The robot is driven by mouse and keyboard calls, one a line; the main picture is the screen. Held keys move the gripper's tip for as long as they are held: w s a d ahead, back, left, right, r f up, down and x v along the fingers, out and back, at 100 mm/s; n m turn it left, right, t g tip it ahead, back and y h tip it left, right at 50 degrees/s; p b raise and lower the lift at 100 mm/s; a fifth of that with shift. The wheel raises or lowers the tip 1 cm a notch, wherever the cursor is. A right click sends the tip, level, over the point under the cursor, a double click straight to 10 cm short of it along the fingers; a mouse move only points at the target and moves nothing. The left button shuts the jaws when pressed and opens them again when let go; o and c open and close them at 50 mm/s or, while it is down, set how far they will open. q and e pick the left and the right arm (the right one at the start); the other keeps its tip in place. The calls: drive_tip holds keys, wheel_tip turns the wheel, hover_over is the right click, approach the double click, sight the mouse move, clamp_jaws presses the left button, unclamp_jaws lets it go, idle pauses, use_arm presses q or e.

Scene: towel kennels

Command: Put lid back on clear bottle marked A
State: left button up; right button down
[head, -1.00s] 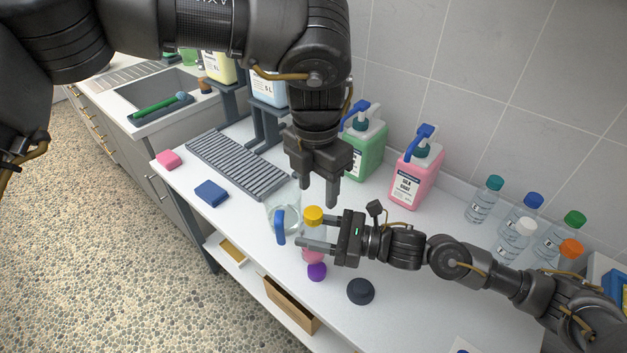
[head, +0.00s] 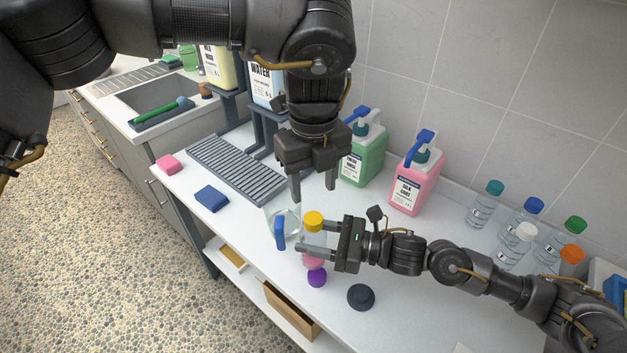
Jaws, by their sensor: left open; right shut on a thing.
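A small clear bottle (head: 314,237) with a yellow lid (head: 313,218) on top and pink at its lower part stands near the table's front edge. My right gripper (head: 309,238) is shut on this bottle from the right, below the lid. No letter is readable on it. My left gripper (head: 312,188) points down, open and empty, a little above the yellow lid. A purple round cap-like piece (head: 317,278) is on the table just in front of the bottle. Other clear bottles with coloured lids (head: 481,208) stand at the right; their letters are too small to read surely.
A clear jug with a blue handle (head: 280,233) stands close left of the held bottle. A dark round piece (head: 361,297) lies in front. Green (head: 363,155) and pink (head: 416,180) pump jugs stand behind. A ribbed grey rack (head: 236,168) and blue sponge (head: 211,198) lie left.

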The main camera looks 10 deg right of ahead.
sight(313, 217)
use_arm(q)
drive_tip(key=shift+f, duration=4.05)
drive_tip(key=shift+c, duration=0.2)
drive_tip(key=c, duration=1)
drive_tip(key=o, duration=1.2)
wheel_tip(313, 217, up, 12)
drive_tip(key=shift+r, duration=0.1)
